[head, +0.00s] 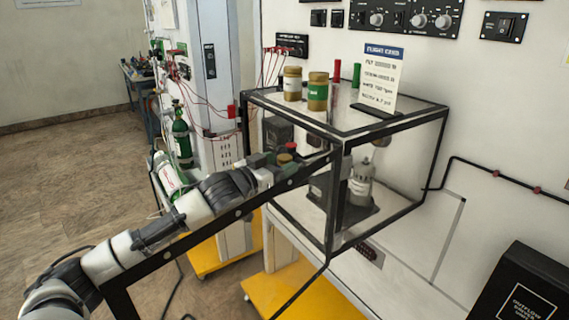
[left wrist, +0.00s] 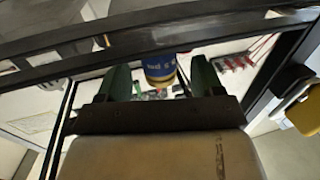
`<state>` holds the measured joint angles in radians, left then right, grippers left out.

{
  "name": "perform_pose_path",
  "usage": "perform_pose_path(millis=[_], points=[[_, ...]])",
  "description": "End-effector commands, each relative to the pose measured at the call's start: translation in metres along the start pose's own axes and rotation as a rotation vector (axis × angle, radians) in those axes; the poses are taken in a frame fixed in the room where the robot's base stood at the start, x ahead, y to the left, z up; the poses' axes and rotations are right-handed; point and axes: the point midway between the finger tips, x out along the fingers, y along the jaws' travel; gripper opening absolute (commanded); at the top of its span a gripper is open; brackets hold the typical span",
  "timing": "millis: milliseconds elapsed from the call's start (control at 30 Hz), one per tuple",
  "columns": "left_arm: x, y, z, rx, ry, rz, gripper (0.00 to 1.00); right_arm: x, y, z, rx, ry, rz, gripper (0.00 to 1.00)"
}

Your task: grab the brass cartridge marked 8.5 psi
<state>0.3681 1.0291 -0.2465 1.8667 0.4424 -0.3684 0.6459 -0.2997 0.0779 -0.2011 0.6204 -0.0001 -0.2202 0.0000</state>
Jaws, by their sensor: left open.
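A brass cartridge with a blue band (left wrist: 160,68) shows in the left wrist view, between and beyond my left fingers. The lettering on its band is upside down and seems to read 8.5 psi. My left gripper (left wrist: 160,82) is open, with a dark green finger on either side of the cartridge; I cannot tell whether either touches it. In the head view my left gripper (head: 285,156) is beside the left edge of the clear case. A small red and brown piece shows between its fingers there; I cannot tell what it is. My right gripper is out of view.
The black-framed clear case (head: 400,116) carries a white-labelled cartridge (head: 292,84), a green-labelled cartridge (head: 318,92) and a standing card (head: 380,76). A grey metal canister (head: 361,183) is inside it. A green bottle (head: 181,138) stands at the left.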

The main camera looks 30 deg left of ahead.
Motion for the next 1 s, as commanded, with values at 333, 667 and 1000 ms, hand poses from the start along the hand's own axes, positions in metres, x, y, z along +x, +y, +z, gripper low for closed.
perform_pose_path(millis=[333,667,1000], points=[[0.023,0.0,0.0,0.0,-0.001,0.0,0.67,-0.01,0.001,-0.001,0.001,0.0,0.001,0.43],[0.022,0.0,0.0,0.0,0.0,0.0,0.36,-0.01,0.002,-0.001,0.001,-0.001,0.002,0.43],[0.022,0.0,-0.001,0.0,0.001,0.0,0.07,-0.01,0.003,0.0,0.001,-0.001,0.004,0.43]])
